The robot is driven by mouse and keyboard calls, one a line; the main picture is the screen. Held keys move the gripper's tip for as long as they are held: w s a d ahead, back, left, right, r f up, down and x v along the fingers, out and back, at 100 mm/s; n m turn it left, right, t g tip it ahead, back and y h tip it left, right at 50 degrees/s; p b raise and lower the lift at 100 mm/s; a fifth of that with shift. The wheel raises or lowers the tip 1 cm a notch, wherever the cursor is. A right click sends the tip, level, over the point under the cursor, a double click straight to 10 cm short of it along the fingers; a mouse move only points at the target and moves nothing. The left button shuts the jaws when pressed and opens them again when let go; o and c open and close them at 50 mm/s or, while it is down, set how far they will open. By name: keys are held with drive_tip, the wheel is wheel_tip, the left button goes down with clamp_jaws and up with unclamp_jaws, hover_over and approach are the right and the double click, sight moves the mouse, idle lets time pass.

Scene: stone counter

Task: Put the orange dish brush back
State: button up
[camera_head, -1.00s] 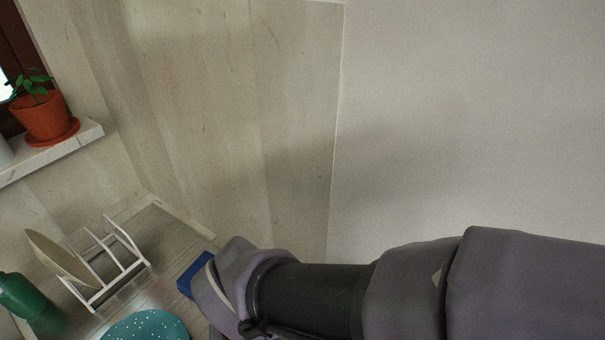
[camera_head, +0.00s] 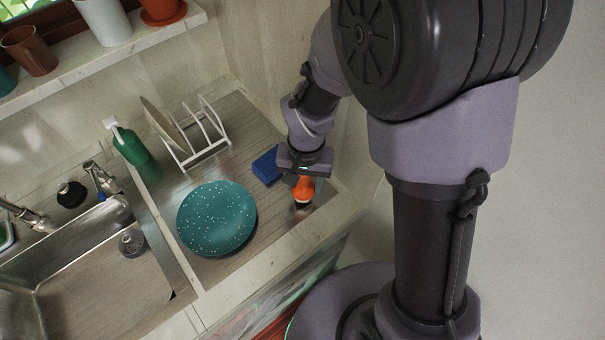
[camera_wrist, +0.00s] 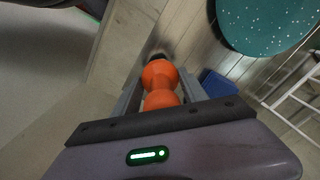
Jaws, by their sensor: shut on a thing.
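The orange dish brush (camera_head: 304,187) is at the right end of the counter in the head view, with its dark bristle end down towards the counter. My gripper (camera_head: 303,172) is above it and shut on its orange handle. In the wrist view the orange dish brush (camera_wrist: 159,76) sits between the two fingers of my gripper (camera_wrist: 160,98). Its dark bristles show at the far end, close to the counter surface; I cannot tell whether they touch it.
A blue sponge (camera_head: 267,166) lies just left of my gripper. A teal speckled plate (camera_head: 217,217) lies on the drainboard. A white dish rack (camera_head: 205,137) with a plate, a green bottle (camera_head: 132,147) and a steel sink (camera_head: 105,270) are further left. The counter's front edge is close.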

wheel_tip(320, 180, down, 2)
drive_tip(key=shift+f, duration=0.15)
drive_tip(key=shift+s, duration=0.1)
drive_tip(key=shift+f+b, duration=0.2)
drive_tip(key=shift+b, duration=0.15)
drive_tip(key=o, duration=1.5)
